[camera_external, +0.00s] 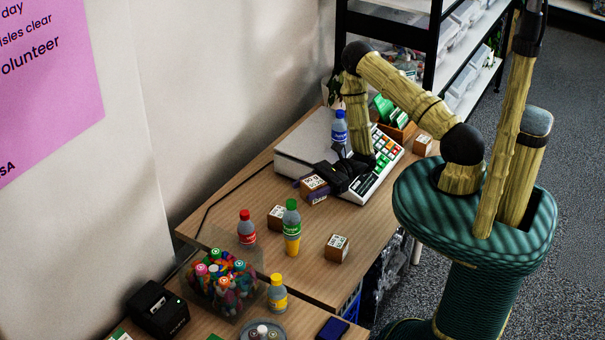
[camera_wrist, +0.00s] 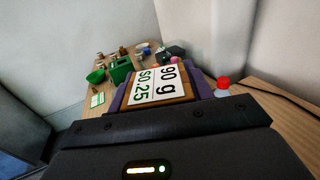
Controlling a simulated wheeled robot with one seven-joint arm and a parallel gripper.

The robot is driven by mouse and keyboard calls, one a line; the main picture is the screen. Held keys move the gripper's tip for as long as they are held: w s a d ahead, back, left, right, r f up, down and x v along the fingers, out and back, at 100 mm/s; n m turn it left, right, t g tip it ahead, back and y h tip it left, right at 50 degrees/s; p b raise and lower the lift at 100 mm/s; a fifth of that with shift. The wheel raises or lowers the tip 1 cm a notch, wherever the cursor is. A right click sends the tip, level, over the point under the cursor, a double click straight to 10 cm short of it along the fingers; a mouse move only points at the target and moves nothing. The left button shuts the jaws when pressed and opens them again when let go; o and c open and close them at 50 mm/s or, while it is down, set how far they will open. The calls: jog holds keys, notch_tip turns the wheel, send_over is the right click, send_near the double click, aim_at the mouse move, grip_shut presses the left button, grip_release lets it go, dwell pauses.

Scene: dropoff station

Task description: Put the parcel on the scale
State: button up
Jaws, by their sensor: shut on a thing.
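The parcel (camera_external: 314,189) is a small brown box with a white label. My gripper (camera_external: 316,184) is shut on it and holds it at the front left corner of the scale. In the wrist view the parcel (camera_wrist: 157,86) sits between two purple fingers, and its label reads 90 g and $0.25. The scale (camera_external: 300,150) is a white machine with a flat top and a sloped keypad (camera_external: 384,150) on its right. My wrist hides part of the scale's front. I cannot tell the parcel's exact height above the table.
Similar boxes stand on the table (camera_external: 225,200), at its middle (camera_external: 277,217), front (camera_external: 337,248) and right (camera_external: 422,145). A blue-capped bottle (camera_external: 339,129) is at the scale.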

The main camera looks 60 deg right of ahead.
jog(key=s+d+f+n+g+h+b, duration=0.45)
jog(key=n+g, duration=0.45)
jog(key=g, duration=0.3)
jog(key=s+d+f+n+g+h+b, duration=0.35)
jog(key=d+n+g+h, duration=0.2)
jog(key=n+g, duration=0.45)
jog(key=w+d+n+t+h+b, duration=0.1)
jog(key=w+d+n+h+b, duration=0.2)
jog(key=d+h, duration=0.3)
jog(key=w+d+n+t+h+b, duration=0.1)
jog(key=w+d+n+h+b, duration=0.2)
jog(key=w+d+n+h, duration=0.2)
jog(key=w+d+n+t+h+b, duration=0.1)
jog(key=w+d+n+h+b, duration=0.3)
jog(key=w+d+h, duration=0.2)
jog(key=shift+w+d+r+n+h, duration=0.1)
jog(key=shift+d+r+n+h, duration=0.1)
jog(key=shift+d+h, duration=0.55)
jog(key=shift+w+d+r+n+h, duration=0.1)
jog(key=shift+d+r+n+h, duration=0.1)
jog(key=shift+d+h, duration=0.55)
jog(key=w+d+r+n+t+h+b, duration=0.2)
jog(key=w+d+r+n+t+b, duration=0.1)
jog(key=w+t, duration=0.3)
jog(key=w+d+r+n+t+h+b, duration=0.2)
jog(key=w+d+r+n+t+b, duration=0.2)
jog(key=w, duration=0.6)
jog(key=shift+r+n+t+h, duration=0.3)
jog(key=shift+r+n+t, duration=0.45)
jog(key=shift+t, duration=0.35)
